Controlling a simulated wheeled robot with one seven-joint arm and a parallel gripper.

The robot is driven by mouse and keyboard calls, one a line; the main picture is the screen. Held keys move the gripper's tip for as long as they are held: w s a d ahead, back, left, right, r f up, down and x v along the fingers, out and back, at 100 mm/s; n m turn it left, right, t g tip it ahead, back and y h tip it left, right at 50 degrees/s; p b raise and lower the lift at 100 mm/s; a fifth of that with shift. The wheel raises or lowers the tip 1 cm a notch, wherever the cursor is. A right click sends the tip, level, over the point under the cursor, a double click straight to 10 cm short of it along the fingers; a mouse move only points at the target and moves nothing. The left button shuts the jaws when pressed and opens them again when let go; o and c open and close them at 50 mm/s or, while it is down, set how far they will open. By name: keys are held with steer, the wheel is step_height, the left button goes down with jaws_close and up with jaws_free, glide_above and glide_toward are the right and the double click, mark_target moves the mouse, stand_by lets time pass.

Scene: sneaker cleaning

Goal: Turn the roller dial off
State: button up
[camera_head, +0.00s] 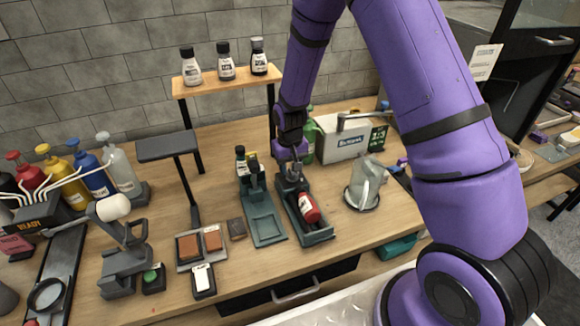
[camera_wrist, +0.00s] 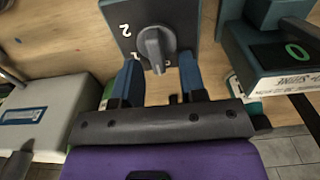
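The roller dial (camera_wrist: 155,48) is a grey knob on a dark plate (camera_wrist: 180,14) in the wrist view. A white "2" is printed on the plate to the knob's left, and another marking below the knob is partly hidden. My gripper (camera_wrist: 160,66) is open, with one blue finger on each side of the knob's lower end. I cannot tell whether either finger touches it. The dial is hidden there.
A second green stand (camera_head: 266,228) is just left of the roller. A display with a green "0" (camera_wrist: 297,52) is at the right in the wrist view. A white box (camera_head: 345,138) and a glass jar (camera_head: 366,182) stand to the right in the head view.

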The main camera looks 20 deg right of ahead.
step_height(320, 180, up, 11)
steer(key=shift+f, duration=0.2)
stand_by(0.6)
steer(key=s+d+r+t, duration=0.1)
steer(key=s+d+r, duration=0.1)
steer(key=s+r, duration=0.6)
steer(key=s+d+r+t, duration=0.2)
steer(key=s+r, duration=0.2)
steer(key=r, duration=0.8)
steer(key=s+d+r+t, duration=0.1)
steer(key=s+r, duration=0.3)
steer(key=s, duration=0.5)
steer(key=s+d+r+t, duration=0.1)
steer(key=s+r, duration=0.3)
steer(key=s, duration=0.6)
steer(key=shift+d, duration=0.55)
